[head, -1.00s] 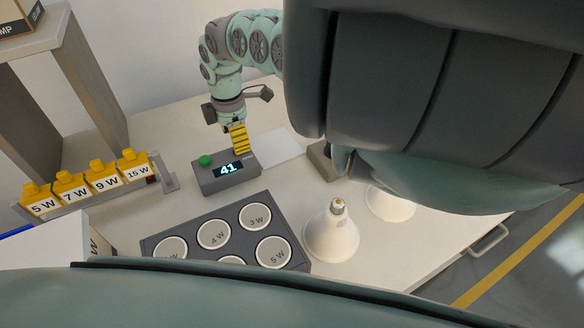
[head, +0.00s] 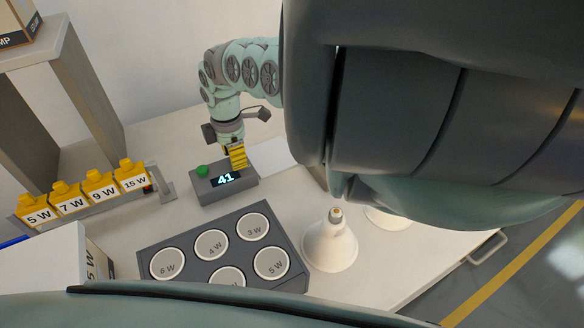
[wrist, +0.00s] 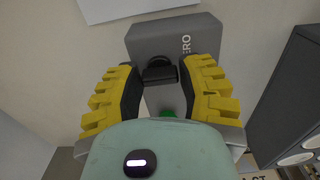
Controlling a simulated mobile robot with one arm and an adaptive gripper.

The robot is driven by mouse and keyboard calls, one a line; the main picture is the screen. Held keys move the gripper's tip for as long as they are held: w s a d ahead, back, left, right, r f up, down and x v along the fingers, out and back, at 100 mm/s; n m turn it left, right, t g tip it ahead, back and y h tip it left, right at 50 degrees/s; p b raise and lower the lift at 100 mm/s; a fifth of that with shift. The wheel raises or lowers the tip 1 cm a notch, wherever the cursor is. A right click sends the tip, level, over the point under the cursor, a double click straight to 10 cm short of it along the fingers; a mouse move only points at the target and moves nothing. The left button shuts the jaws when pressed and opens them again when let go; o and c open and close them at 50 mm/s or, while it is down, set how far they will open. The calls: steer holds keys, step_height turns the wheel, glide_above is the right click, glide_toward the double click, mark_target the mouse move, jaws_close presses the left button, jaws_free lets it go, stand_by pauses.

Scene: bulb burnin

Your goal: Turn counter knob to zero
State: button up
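The counter (head: 224,193) is a grey box on the table, with a lit display (head: 226,179) reading 41 and a green button (head: 202,170). My gripper (head: 238,163) points down at the counter's back right, its yellow fingers hiding the knob in the head view. In the wrist view, the dark knob (wrist: 159,73) lies between the two fingertips of my gripper (wrist: 161,66), near the letters "ERO" on the grey housing (wrist: 165,40). The fingers are apart, with a visible gap beside the knob. The green button (wrist: 168,114) is partly hidden.
A grey tray (head: 190,285) with round labelled wells stands in front of the counter. A white bulb (head: 330,245) stands to the right. A rack (head: 165,188) with yellow labelled holders is at the left. My arm covers much of the right side.

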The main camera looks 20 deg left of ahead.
jaws_close()
steer(key=shift+m, duration=0.3)
steer(key=m, duration=0.3)
steer(key=shift+m, duration=0.3)
steer(key=m, duration=0.4)
steer(key=shift+w+m+b, duration=0.1)
steer(key=shift+m+b, duration=0.2)
steer(key=m, duration=0.4)
steer(key=m+p, duration=0.1)
steer(key=m, duration=0.4)
